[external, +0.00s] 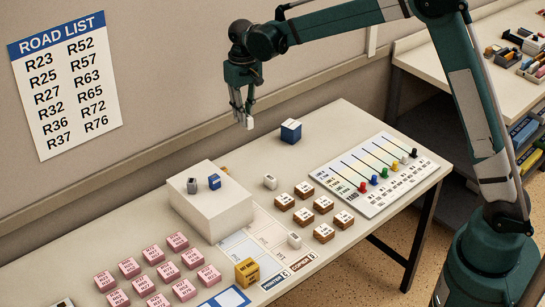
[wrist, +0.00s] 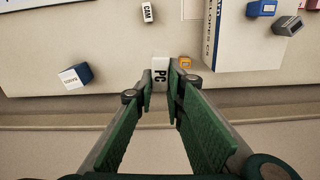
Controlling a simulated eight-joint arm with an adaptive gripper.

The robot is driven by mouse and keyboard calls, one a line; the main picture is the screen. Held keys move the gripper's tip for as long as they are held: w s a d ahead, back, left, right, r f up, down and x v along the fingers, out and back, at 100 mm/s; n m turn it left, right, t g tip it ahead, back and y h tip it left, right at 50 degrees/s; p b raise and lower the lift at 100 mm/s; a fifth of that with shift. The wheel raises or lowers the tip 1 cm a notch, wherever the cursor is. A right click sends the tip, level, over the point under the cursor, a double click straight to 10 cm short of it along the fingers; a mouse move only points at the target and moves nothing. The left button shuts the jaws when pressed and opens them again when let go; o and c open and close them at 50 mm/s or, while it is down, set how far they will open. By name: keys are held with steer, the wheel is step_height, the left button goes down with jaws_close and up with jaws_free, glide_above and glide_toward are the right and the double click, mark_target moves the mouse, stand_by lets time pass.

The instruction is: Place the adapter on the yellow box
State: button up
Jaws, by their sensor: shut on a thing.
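My gripper (external: 244,112) is shut on a small white block (external: 249,122), held in the air over the back of the table. In the wrist view the block (wrist: 160,78) shows the letters PC between the fingertips (wrist: 160,88). No label reads "adapter", so I cannot tell which thing that is. A yellow box (external: 247,272) with a dark label stands at the front of the table, far from my gripper. A small orange-yellow thing (wrist: 185,63) also lies by the wall side of the white raised block; in the external view it is mostly hidden.
The large white block (external: 207,216) carries a grey (external: 193,185) and a blue (external: 214,181) piece. A blue-and-white cube (external: 291,131) stands at the back edge. Brown-edged tiles (external: 303,190), pink blocks (external: 168,270) and a track board (external: 365,174) cover much of the table.

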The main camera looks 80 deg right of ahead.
steer(key=w+a+p, duration=0.1)
steer(key=w+a, duration=0.1)
steer(key=a, duration=1.2)
steer(key=p, duration=0.4)
glide_above(244, 262)
step_height(244, 262, down, 3)
steer(key=shift+a+f+n, duration=0.1)
steer(key=shift+f+n, duration=0.3)
steer(key=shift+f, duration=0.65)
steer(key=shift+f, duration=2.95)
steer(key=shift+f, duration=0.1)
steer(key=shift+f, duration=1.95)
